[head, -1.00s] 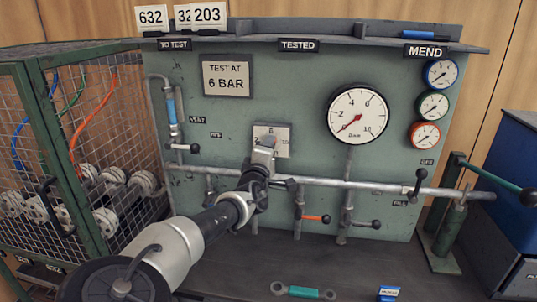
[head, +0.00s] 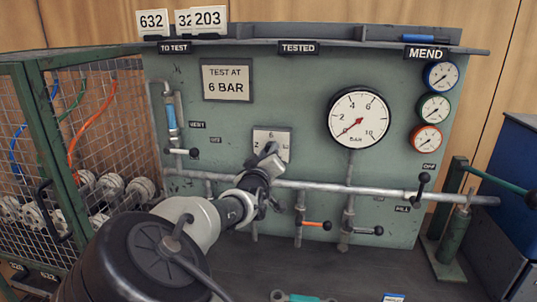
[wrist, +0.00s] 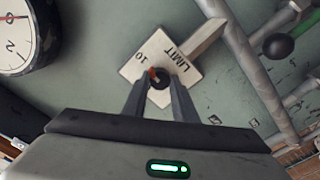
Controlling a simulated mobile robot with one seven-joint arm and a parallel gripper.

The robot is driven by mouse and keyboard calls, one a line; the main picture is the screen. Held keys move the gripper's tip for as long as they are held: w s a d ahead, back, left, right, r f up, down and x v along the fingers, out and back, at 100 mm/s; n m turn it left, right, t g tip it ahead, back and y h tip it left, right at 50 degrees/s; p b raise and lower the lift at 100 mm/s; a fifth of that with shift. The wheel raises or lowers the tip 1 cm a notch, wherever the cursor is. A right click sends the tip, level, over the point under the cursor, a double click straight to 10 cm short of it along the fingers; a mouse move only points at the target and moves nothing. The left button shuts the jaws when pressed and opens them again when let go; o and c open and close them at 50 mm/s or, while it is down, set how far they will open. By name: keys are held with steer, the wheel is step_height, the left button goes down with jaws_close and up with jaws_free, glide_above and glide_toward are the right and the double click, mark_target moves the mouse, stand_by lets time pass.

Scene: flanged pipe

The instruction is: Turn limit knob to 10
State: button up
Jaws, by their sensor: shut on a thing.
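The limit knob (wrist: 163,80) is a small dark knob with an orange mark, on a pale plate (wrist: 181,64) marked LIMIT and 10. The orange mark is on the knob's side facing the 10; its exact alignment is hard to tell. My gripper (wrist: 159,84) has its two fingers closed around the knob. In the head view the plate (head: 282,140) is on the green panel with a 6 at its top, and my gripper (head: 267,160) covers its lower part and hides the knob.
A large gauge (head: 359,118) is right of the plate. A horizontal pipe (head: 340,187) with valve levers runs just below. Three small gauges (head: 433,108) are farther right. A wire cage (head: 75,150) stands left. The bench top (head: 370,262) in front is mostly clear.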

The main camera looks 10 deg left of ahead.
steer(key=shift+r+m, duration=0.15)
steer(key=shift+m, duration=0.15)
steer(key=o, duration=1)
steer(key=shift+w, duration=0.1)
steer(key=shift+o, duration=0.2)
steer(key=s+d+p, duration=0.1)
steer(key=s+p, duration=0.3)
steer(key=s, duration=1.3)
steer(key=shift+s, duration=0.25)
